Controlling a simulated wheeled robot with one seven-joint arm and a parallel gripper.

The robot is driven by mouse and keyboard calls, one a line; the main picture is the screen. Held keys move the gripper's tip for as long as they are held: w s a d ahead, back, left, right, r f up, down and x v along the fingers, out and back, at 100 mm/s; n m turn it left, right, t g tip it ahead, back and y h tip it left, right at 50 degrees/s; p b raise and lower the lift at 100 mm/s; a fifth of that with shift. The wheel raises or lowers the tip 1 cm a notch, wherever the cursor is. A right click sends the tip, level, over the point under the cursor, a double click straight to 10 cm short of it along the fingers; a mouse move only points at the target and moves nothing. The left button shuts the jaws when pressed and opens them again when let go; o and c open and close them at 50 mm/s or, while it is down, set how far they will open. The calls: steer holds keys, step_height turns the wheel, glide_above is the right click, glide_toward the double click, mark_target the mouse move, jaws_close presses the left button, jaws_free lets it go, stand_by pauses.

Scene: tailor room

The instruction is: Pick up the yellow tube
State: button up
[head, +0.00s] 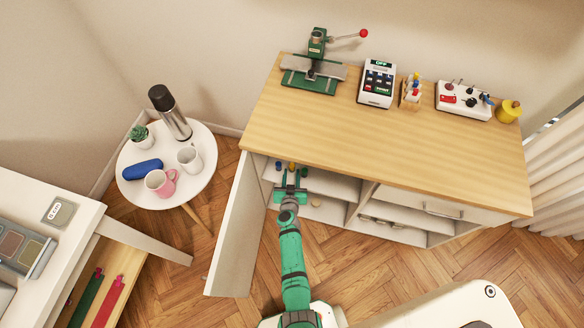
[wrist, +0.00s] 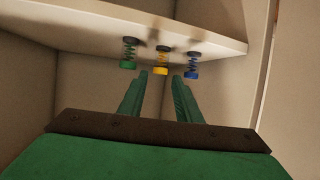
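The yellow tube (wrist: 161,70) has a yellow end and a coiled, spring-like body. It stands on a white cabinet shelf (wrist: 90,22), which appears upside down in the wrist view. It sits in the middle of a row, between a green tube (wrist: 128,62) and a blue tube (wrist: 192,68). In the head view the yellow tube (head: 291,166) shows just beyond my gripper (head: 290,184), inside the open cabinet. In the wrist view my gripper (wrist: 160,76) is open and empty. Its two fingertips point toward the yellow tube, one to each side of its line.
The cabinet door (head: 234,228) stands open left of my arm. The wooden cabinet top (head: 390,130) overhangs the shelf and carries a green press (head: 312,72) and several devices. A round white table (head: 205,150) with mugs and a flask stands at left.

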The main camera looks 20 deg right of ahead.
mark_target(292, 168)
steer(key=shift+w+d+f, duration=0.25)
steer(key=shift+w+f, duration=0.2)
steer(key=shift+w, duration=0.1)
steer(key=shift+w+d+f, duration=0.1)
steer(key=shift+w+f, duration=0.05)
steer(key=shift+w, duration=0.15)
steer(key=shift+w+d+f, duration=0.1)
steer(key=shift+w+f, duration=0.05)
steer(key=shift+w, duration=0.05)
steer(key=shift+x, duration=1)
jaws_close()
